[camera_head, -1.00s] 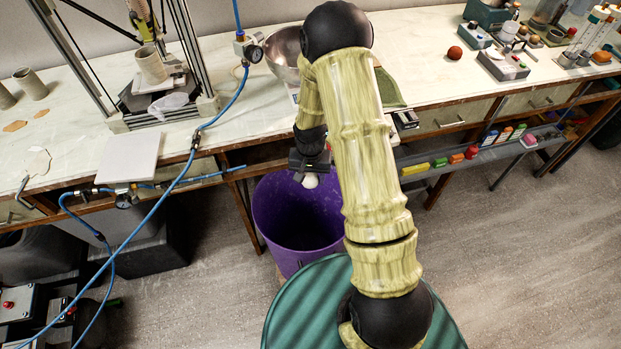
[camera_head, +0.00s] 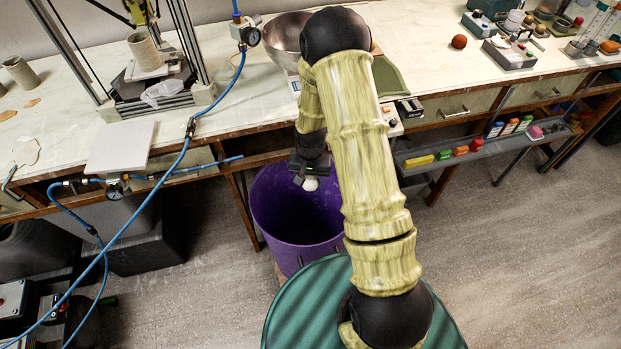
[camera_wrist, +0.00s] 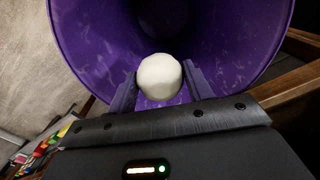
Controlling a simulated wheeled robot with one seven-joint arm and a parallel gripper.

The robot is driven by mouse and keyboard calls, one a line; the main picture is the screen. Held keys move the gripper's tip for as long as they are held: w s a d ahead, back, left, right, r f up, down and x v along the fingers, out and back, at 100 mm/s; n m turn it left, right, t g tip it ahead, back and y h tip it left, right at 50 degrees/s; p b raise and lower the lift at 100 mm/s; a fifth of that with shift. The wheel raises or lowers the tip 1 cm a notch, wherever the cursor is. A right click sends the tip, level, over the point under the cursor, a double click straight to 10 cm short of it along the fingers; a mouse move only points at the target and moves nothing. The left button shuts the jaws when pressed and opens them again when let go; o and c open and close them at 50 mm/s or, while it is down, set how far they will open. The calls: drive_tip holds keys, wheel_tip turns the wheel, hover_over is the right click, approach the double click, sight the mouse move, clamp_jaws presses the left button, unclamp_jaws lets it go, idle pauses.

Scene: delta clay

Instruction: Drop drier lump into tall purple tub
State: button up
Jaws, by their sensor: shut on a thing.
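A whitish lump (camera_wrist: 160,78) is held between the two fingers of my gripper (camera_wrist: 160,88) in the wrist view. It also shows as a small pale ball in the head view (camera_head: 310,184). My gripper (camera_head: 308,178) is shut on it, pointing down. The tall purple tub (camera_head: 272,215) stands on the floor in front of the bench. The lump is over the tub's mouth. In the wrist view the tub's inner wall (camera_wrist: 90,40) surrounds the lump, with a dark round area deeper inside.
The bench (camera_head: 235,115) runs along the back, its front edge close behind the tub. A metal bowl (camera_head: 283,38) stands on it. A blue hose (camera_head: 140,215) crosses at left. A shelf with coloured blocks (camera_head: 480,150) hangs at right. Open floor lies right.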

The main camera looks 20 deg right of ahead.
sight(310, 178)
drive_tip(key=o, duration=1.1)
drive_tip(key=shift+r, duration=0.1)
wheel_tip(310, 178, up, 17)
drive_tip(key=shift+r, duration=0.15)
idle(0.5)
